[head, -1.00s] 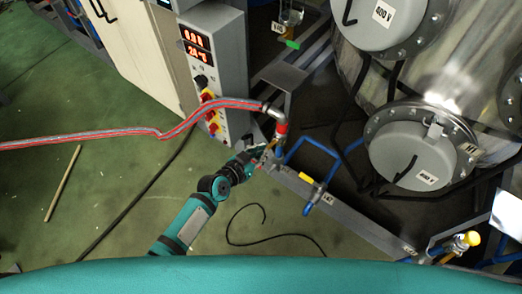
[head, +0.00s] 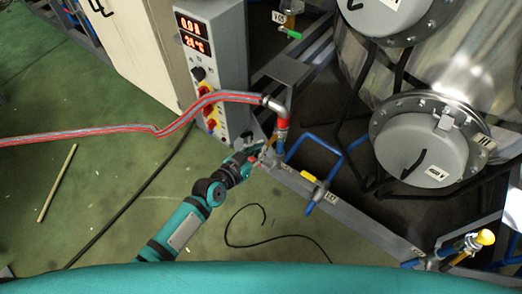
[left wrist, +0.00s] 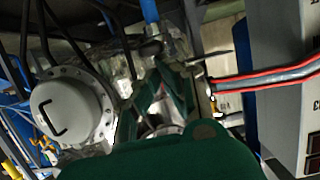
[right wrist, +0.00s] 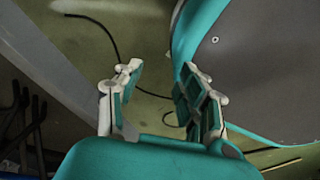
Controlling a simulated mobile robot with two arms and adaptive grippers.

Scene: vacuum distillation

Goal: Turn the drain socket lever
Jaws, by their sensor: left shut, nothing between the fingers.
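The striped red hose (head: 200,102) ends in a metal elbow and a red collar (head: 282,125) above a small fitting on the grey frame. My left gripper (head: 260,150) is shut and empty, its tips close beside that fitting; I cannot tell whether they touch it. A drain lever there is too small and partly covered by the gripper to make out clearly. In the left wrist view the dark green fingers (left wrist: 168,88) are near the hose end (left wrist: 215,85). My right gripper (right wrist: 160,88) is open and empty above the floor, away from the fitting.
A yellow-handled valve (head: 308,177) is on the frame to the right, with blue pipes behind it. A control box (head: 212,75) with red displays stands at upper left. Steel vessels (head: 425,150) fill the right. A black cable (head: 245,225) lies on the open green floor.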

